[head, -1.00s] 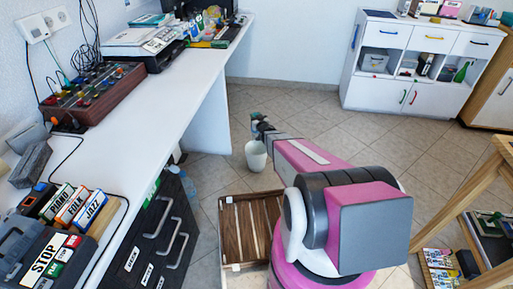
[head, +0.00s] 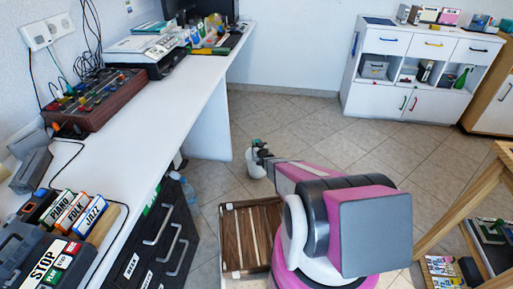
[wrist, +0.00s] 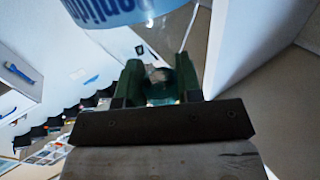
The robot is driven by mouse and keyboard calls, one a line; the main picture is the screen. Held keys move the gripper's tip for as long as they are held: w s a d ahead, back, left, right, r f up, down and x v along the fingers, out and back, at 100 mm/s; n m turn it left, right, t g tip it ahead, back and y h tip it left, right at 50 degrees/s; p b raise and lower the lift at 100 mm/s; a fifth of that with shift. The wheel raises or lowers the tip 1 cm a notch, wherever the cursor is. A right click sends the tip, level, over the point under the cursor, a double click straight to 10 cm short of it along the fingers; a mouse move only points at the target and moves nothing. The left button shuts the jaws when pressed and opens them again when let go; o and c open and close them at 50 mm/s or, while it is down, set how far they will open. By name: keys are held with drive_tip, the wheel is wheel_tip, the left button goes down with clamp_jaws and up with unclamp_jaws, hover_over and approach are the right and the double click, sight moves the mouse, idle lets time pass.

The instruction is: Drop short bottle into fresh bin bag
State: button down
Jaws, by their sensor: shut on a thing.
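My gripper (head: 262,148) is at the end of my outstretched arm in the head view, low over the floor past the end of the desk. A white bin (head: 251,168) stands on the tiles there, and my gripper overlaps its top in the picture. In the wrist view my gripper (wrist: 160,85) has green fingers shut on a clear bottle with a blue label (wrist: 130,10). The upper part of the bottle runs out of the frame. I cannot see the bag or the inside of the bin.
A long white desk (head: 140,130) runs along the left, with black drawers (head: 160,240) under it. A wooden crate (head: 250,235) is on the floor before my base. A clear bottle (head: 186,187) stands by the drawers. The floor toward the white cabinet (head: 405,80) is clear.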

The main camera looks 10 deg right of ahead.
drive_tip(key=shift+f, duration=1.9)
drive_tip(key=c, duration=0.8)
unclamp_jaws()
